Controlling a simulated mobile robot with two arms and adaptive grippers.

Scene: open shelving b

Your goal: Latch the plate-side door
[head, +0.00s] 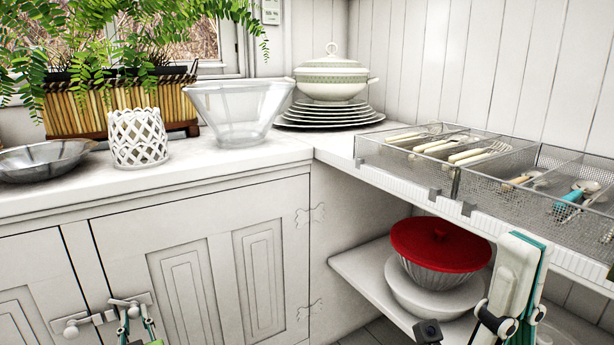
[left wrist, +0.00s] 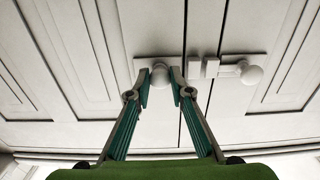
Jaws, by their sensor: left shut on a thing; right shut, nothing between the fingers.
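The plate-side door (head: 210,270) is the white panelled cupboard door under the counter, hinged at its right edge, and it looks closed. In the left wrist view, which is upside down, my left gripper's fingers (left wrist: 160,90) are shut on the round latch knob (left wrist: 160,74). Its backplate lies on this door. A narrow gap shows between this backplate and two small keeper blocks (left wrist: 203,68) on the strip between the doors. My right gripper (head: 521,242) is shut and empty before the right-hand shelf.
The neighbouring door (head: 30,285) has its own latch knob (head: 71,331), close to my left gripper. Wire cutlery trays (head: 480,155) sit above the right shelf. A red-lidded bowl (head: 440,245) stands below. A glass bowl (head: 238,110) and stacked plates (head: 330,115) stand on the counter.

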